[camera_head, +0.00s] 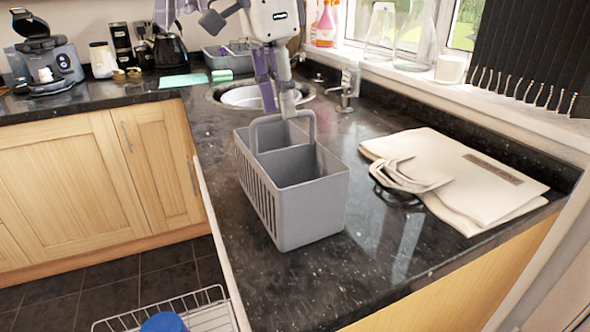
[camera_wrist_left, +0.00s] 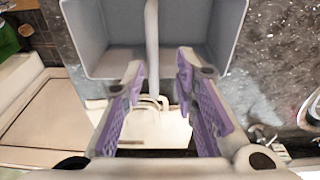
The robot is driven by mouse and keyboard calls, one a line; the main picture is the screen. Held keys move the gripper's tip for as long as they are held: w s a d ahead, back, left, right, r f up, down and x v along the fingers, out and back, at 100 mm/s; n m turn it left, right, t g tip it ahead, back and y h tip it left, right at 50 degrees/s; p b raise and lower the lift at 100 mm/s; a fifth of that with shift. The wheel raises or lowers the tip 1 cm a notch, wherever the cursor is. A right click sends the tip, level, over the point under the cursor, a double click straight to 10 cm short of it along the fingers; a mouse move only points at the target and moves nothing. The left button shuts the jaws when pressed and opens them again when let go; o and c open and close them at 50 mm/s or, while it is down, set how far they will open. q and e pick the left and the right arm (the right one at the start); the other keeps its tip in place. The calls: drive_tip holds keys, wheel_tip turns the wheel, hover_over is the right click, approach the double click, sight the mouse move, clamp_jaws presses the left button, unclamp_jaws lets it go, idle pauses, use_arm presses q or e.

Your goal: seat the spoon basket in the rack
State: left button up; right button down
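The grey spoon basket (camera_head: 300,205) stands upright on the dark granite counter, with two open compartments and a raised loop handle (camera_head: 256,133). My left gripper (camera_head: 277,105) is above it, fingers pointing down at the handle. In the left wrist view, the purple-padded fingers (camera_wrist_left: 160,72) are apart, with the handle (camera_wrist_left: 152,35) between them and the basket (camera_wrist_left: 108,62) beyond. A gap shows beside the handle. A white wire rack (camera_head: 207,312) shows in part at the bottom edge, low in front of the counter. My right gripper is not in view.
A blue item (camera_head: 163,322) sits in the rack. A folded cream cloth (camera_head: 490,185) and pale looped handles (camera_head: 405,177) lie right of the basket. The sink (camera_head: 255,96) and tap (camera_head: 347,88) are behind it. The counter in front of the basket is clear.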

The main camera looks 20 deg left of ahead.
sight(285, 153)
use_arm(q)
drive_tip(key=f, duration=0.8)
drive_tip(key=shift+s+d+f, duration=0.25)
drive_tip(key=shift+s+f, duration=0.05)
drive_tip(key=shift+f, duration=0.05)
drive_tip(key=shift+w+f, duration=0.1)
drive_tip(key=shift+f, duration=0.25)
clamp_jaws()
